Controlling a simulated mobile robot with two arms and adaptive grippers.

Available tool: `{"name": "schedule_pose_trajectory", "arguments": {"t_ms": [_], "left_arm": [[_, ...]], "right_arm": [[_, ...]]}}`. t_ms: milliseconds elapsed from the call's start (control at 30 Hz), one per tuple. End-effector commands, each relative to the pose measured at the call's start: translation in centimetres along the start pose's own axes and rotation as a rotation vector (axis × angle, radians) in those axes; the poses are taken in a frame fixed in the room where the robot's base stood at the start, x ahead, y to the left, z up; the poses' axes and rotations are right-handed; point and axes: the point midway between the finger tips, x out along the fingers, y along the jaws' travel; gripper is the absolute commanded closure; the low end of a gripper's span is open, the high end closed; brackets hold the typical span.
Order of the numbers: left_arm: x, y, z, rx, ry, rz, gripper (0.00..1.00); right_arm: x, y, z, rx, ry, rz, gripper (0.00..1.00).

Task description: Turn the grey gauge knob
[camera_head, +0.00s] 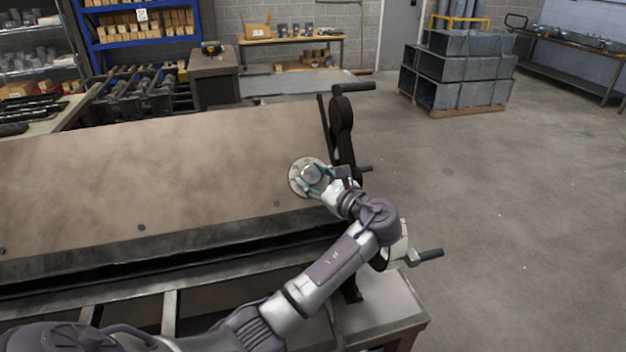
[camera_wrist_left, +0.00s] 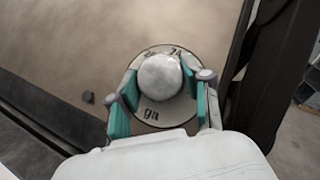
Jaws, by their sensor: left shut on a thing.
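The grey gauge knob (camera_head: 311,173) is a round, pale grey knob on a light dial disc (camera_head: 295,186) at the right end of the big brown sheet surface. In the left wrist view the knob (camera_wrist_left: 160,77) sits in the middle of the dial (camera_wrist_left: 163,113), which bears dark marks. My left gripper (camera_head: 314,178) has its teal-padded fingers on both sides of the knob and is shut on it. The fingers also show in the left wrist view (camera_wrist_left: 160,100). My right gripper is not in view.
The machine's brown bed (camera_head: 150,170) fills the left. A dark upright lever arm (camera_head: 342,125) stands just right of the dial, close to my gripper. A black handle (camera_head: 426,256) juts out lower right. Stacked grey ducts (camera_head: 460,70) stand at the back; the floor at right is clear.

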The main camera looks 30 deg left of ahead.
Motion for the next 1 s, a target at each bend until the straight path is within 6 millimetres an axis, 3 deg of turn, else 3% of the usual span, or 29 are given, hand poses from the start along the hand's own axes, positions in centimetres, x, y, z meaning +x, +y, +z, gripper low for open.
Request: {"name": "schedule_pose_trajectory", "arguments": {"t_ms": [600, 1000], "left_arm": [[0.0, -0.4, -0.1, -0.393, -0.034, 0.404, 0.86], [0.1, -0.5, 0.0, -0.545, -0.049, 0.560, 0.86]], "right_arm": [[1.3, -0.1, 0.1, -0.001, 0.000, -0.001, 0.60], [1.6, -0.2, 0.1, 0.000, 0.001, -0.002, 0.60]]}}
